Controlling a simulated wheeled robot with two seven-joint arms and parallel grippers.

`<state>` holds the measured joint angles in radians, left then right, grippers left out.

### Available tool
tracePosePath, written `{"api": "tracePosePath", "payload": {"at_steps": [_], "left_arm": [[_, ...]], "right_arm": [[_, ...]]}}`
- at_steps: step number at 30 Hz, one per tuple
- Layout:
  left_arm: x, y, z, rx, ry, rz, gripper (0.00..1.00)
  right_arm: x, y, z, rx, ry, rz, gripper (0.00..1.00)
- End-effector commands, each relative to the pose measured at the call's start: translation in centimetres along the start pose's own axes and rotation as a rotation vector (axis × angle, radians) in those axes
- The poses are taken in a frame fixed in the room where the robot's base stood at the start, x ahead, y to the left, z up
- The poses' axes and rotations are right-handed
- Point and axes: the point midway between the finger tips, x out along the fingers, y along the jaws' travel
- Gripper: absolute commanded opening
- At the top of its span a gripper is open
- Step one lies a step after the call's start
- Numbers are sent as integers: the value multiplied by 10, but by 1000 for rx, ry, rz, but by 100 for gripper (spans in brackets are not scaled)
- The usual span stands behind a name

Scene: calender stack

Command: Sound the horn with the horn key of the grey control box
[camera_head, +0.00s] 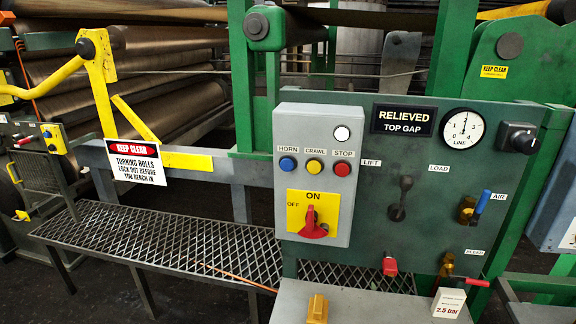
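The grey control box (340,190) is mounted on a dark green panel right of centre. Its blue horn key (287,164) is the left one in a row of three, under a HORN label (288,149). The yellow CRAWL key (314,167) is beside it, then the red STOP key (342,169). A round white lamp or disc (342,133) is above STOP. Below, a red rotary switch (312,222) on a yellow plate appears turned upward to ON. Nothing covers the horn key. Neither of my grippers shows in the head view.
The green panel (425,225) also carries a dark lever (401,200), a gauge (462,129), a black knob (519,138) and valves. A grey shelf (375,304) below holds a yellow block (317,308) and a white 2.5 bar block (449,302). A mesh walkway (170,240) and rolls lie left.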

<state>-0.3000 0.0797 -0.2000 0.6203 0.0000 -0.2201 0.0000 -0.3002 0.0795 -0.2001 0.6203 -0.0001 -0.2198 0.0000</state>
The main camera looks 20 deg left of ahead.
Motion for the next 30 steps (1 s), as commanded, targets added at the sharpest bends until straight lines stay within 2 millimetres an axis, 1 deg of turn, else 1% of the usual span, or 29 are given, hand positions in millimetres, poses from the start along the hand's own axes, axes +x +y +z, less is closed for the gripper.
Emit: {"api": "tracePosePath", "payload": {"at_steps": [1, 6, 7, 30], "left_arm": [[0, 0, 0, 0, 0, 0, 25], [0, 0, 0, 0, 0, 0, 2], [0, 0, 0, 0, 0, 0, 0], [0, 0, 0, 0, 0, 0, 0]], "right_arm": [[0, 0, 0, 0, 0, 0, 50], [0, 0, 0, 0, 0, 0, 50], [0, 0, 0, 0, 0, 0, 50], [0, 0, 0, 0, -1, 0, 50]]}}
